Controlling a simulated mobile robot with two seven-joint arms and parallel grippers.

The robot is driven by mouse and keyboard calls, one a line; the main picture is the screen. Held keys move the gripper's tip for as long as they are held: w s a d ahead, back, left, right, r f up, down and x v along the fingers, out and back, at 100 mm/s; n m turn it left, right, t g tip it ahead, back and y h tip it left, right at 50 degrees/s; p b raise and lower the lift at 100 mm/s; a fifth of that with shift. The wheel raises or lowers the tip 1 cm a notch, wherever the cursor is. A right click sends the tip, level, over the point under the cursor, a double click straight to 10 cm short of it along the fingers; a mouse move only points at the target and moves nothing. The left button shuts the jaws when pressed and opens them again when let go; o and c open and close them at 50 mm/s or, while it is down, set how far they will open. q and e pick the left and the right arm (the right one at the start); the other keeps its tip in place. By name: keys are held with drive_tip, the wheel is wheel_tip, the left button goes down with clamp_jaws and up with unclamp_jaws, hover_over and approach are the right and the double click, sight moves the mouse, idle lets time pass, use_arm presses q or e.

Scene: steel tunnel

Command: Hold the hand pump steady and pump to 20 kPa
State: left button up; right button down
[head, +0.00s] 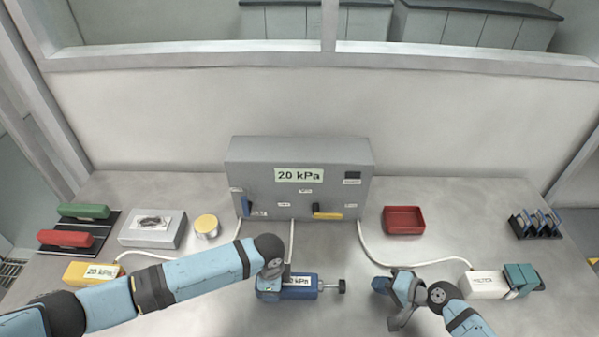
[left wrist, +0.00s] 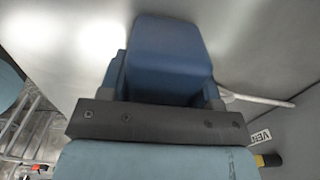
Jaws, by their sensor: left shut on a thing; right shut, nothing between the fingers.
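The blue hand pump (head: 305,292) lies on the table in front of the grey box, with its dark plunger knob (head: 342,286) pointing right. Its pale label, partly hidden, ends in "kPa". My left gripper (head: 269,284) is shut on the pump's left end and covers part of it. The blue pump body (left wrist: 172,55) fills the middle of the left wrist view, beyond my gripper's dark bar. My right gripper (head: 393,303) is shut and empty, to the right of the knob and apart from it. The grey box (head: 240,160) carries a "20 kPa" panel (head: 299,175).
White hoses (head: 370,240) run from the box across the table. A red tray (head: 404,219), a white unit (head: 487,285) and a dark rack (head: 535,224) stand right.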

idle(0.4)
use_arm(q)
drive_tip(key=o, duration=1.1)
